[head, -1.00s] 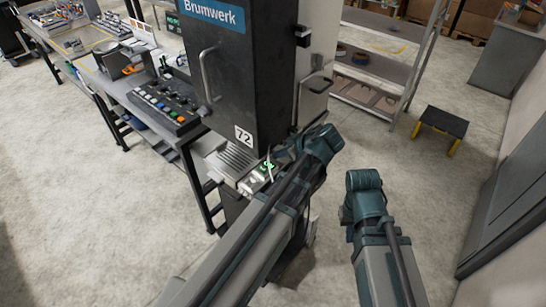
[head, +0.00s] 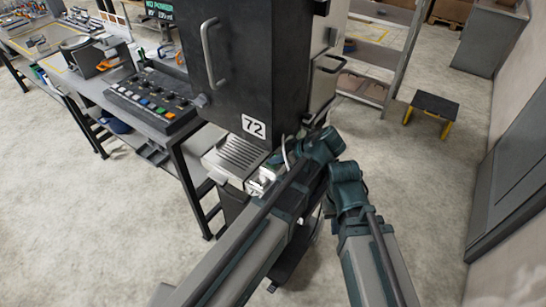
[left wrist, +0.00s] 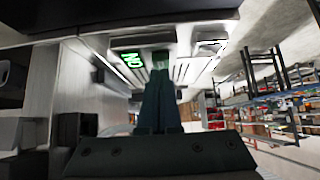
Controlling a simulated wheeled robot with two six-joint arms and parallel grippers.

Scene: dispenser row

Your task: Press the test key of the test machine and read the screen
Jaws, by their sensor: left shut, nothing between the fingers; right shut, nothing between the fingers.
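The test machine seems to be the tall black cabinet (head: 265,70) marked 72, with a grooved metal tray (head: 236,155) at its foot; which part is its test key is unclear. In the left wrist view my left gripper (left wrist: 161,68) is shut and empty. Its tips are at a small green patch on a metal panel (left wrist: 190,38); I cannot tell whether they touch. Beside them a small green-lit display (left wrist: 132,60) reads "NO" or, upside down, "ON". In the head view the left gripper's fingers are hidden by my arm. My right gripper's fingers do not show.
A screen (head: 159,10) at the top edge reads "NO POWER" in green. A button box (head: 153,98) stands on the workbench (head: 185,145) at left. A black step stool (head: 433,110) stands at right. My right forearm is close beside the left.

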